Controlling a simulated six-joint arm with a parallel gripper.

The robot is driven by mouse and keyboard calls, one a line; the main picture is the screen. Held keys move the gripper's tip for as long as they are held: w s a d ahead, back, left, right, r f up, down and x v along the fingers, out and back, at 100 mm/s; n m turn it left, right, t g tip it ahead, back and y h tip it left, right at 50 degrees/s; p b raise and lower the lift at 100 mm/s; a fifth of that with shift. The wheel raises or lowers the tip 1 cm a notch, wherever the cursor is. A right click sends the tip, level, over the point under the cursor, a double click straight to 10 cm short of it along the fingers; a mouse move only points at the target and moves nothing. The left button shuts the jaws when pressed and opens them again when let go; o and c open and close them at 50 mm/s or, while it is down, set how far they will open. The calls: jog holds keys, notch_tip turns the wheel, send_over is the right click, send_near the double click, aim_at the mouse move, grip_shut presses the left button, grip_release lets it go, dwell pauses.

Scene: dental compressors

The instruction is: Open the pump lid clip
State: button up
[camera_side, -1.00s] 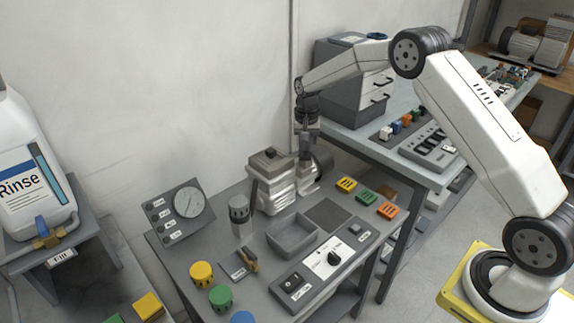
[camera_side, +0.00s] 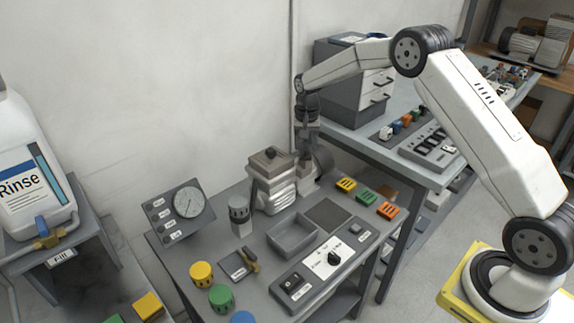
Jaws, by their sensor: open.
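The pump (camera_side: 274,190) is a pale grey ribbed block standing at the back of the grey bench. Its darker lid (camera_side: 270,160) sits on top and looks shut, with a small knob. The lid clip is too small to make out for certain. My gripper (camera_side: 306,152) hangs pointing down just right of the pump, close to its right side. The fingers are open and partly lost against the dark motor behind, so I cannot tell whether they touch the pump.
An open grey tray (camera_side: 293,234), a gauge panel (camera_side: 174,212) and a grey-capped post (camera_side: 240,213) stand on the bench. Yellow, green and orange blocks (camera_side: 367,199) line its right edge. The wall is close behind. A drawer cabinet (camera_side: 352,85) stands behind my arm.

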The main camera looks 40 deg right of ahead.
aim_at(306, 147)
notch_tip(306, 147, up, 7)
jog(key=shift+r, duration=0.15)
dwell(0.4)
jog(key=shift+s+a, duration=0.1)
jog(key=shift+s+a, duration=0.15)
jog(key=shift+s, duration=0.05)
jog(key=s+a+f+n+t, duration=0.1)
jog(key=s+a+n, duration=0.3)
jog(key=s, duration=1)
jog(key=s+a+f+n+t, duration=0.1)
jog(key=s+a+n, duration=0.3)
jog(key=s, duration=0.9)
jog(key=shift+s+a+f+t, duration=0.2)
jog(key=shift+s+a+t, duration=0.15)
jog(key=shift+a, duration=0.9)
